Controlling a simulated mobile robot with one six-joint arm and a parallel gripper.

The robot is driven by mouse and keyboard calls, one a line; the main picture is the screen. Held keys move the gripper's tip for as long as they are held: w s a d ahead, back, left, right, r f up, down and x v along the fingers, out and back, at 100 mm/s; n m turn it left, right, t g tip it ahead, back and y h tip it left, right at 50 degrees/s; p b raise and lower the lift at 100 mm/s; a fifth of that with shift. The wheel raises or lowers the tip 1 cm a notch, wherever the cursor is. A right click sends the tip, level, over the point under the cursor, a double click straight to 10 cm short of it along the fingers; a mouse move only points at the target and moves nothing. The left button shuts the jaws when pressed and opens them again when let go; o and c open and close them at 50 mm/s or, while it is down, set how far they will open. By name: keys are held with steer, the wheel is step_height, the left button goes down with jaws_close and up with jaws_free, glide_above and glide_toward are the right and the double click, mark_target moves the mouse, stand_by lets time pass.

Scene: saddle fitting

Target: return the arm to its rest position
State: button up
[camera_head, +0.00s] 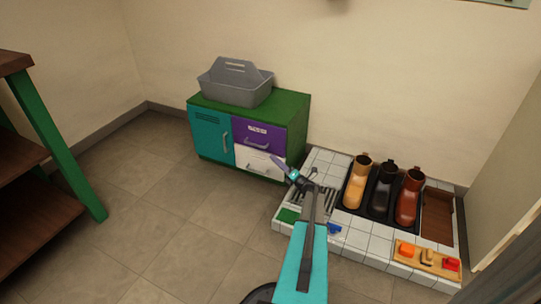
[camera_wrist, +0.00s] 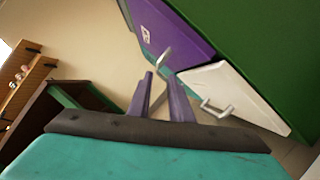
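My gripper (camera_head: 278,162) is in front of the right end of the low cabinet (camera_head: 297,111), near its drawers. In the wrist view my gripper (camera_wrist: 163,84) shows two purple fingers with a gap between them. I see no object held in it. The grey handle of the purple drawer (camera_wrist: 172,28) shows just beyond the fingertips. I cannot tell whether they touch it. My teal arm reaches up from the bottom of the head view.
The cabinet has a teal door (camera_head: 210,132) and a white drawer (camera_head: 260,161); a grey caddy (camera_head: 235,92) stands on top. At right, a tiled platform (camera_head: 352,237) holds several boots (camera_head: 384,183) and a wooden tray (camera_head: 427,262). A green-legged bench (camera_head: 50,140) stands left. Middle-left floor is clear.

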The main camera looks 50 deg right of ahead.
steer(key=shift+s+f, duration=0.2)
steer(key=shift+s, duration=0.45)
steer(key=shift+a+r, duration=0.1)
